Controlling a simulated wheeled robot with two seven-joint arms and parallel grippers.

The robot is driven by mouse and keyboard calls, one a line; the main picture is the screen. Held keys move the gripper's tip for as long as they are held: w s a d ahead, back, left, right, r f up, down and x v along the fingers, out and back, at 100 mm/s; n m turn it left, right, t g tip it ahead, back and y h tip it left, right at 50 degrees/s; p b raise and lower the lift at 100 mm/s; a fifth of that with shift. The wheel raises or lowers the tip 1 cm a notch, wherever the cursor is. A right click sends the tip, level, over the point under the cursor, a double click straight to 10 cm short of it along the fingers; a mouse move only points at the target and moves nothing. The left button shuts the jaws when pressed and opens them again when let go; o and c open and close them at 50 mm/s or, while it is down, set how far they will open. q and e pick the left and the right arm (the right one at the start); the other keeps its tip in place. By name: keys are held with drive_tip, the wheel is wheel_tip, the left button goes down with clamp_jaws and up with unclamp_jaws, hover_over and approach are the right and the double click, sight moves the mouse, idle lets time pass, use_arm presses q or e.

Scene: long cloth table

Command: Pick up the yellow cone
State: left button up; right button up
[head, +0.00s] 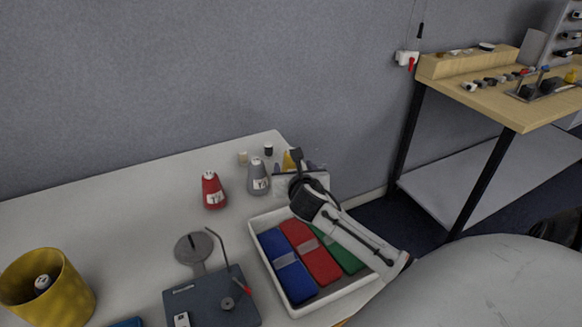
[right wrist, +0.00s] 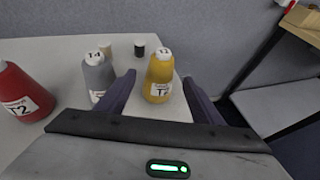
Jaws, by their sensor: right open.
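The yellow cone (right wrist: 159,82) stands upright near the table's far right corner, with a white top and a label. In the head view, the yellow cone (head: 288,161) is partly hidden behind my right gripper (head: 297,166). In the right wrist view, my right gripper (right wrist: 160,90) is open, its two dark fingers apart with the cone showing between them. I cannot tell how far the fingertips reach around it. Nothing is held. My left gripper is not in view.
A grey cone (head: 258,177) stands just left of the yellow one, close to a finger, and a red cone (head: 213,190) is farther left. Two small spools stand behind. A white tray (head: 257,227) with blue, red and green packs lies nearer, under my right arm.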

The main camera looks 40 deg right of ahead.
sight(292, 164)
drive_tip(key=x, duration=0.4)
drive_tip(key=shift+c, duration=0.2)
drive_tip(key=c, duration=1.2)
